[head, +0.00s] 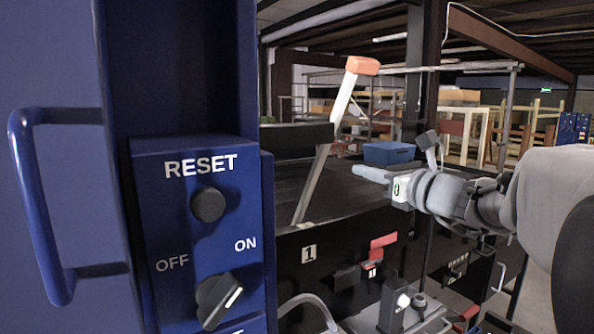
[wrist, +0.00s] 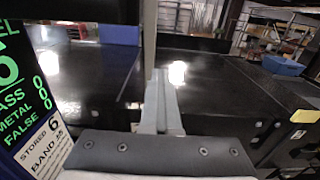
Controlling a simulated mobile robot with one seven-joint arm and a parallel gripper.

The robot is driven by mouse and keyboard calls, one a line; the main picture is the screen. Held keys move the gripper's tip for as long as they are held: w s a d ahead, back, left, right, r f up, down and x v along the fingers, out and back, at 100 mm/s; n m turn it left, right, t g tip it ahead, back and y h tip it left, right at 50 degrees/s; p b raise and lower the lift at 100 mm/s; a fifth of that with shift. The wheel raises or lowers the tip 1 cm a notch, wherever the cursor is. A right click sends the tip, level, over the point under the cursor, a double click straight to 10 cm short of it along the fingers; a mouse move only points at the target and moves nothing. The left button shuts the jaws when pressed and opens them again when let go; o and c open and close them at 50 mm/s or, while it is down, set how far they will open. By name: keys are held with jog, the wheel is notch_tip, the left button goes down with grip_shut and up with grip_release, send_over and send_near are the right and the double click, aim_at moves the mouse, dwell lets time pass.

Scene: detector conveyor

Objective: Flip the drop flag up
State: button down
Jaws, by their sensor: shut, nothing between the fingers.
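A long pale lever (head: 331,135) with an orange-red block (head: 362,65) at its top stands tilted to the right above the dark conveyor. A small red flag-like piece (head: 383,240) is on the conveyor's black side, right of the plate marked 1. I cannot tell for sure which of these is the drop flag. My gripper (head: 358,170) reaches in from the right, above the conveyor, apart from the lever and higher than the red piece. In the wrist view its fingers (wrist: 161,78) are together and empty, over the dark conveyor surface. A pale upright bar (wrist: 149,35) shows behind the fingertips.
The blue control panel (head: 150,210) with a RESET button (head: 208,204) and an OFF/ON knob (head: 219,301) stands close at left. A blue handle (head: 35,215) juts out there. A blue bin (head: 388,153) is farther back. A counter display (wrist: 20,80) shows in the wrist view.

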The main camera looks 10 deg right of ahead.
jog(key=c, duration=1.5)
grip_release()
jog(key=shift+c, duration=0.2)
jog(key=o, duration=1.5)
jog(key=shift+o, duration=0.2)
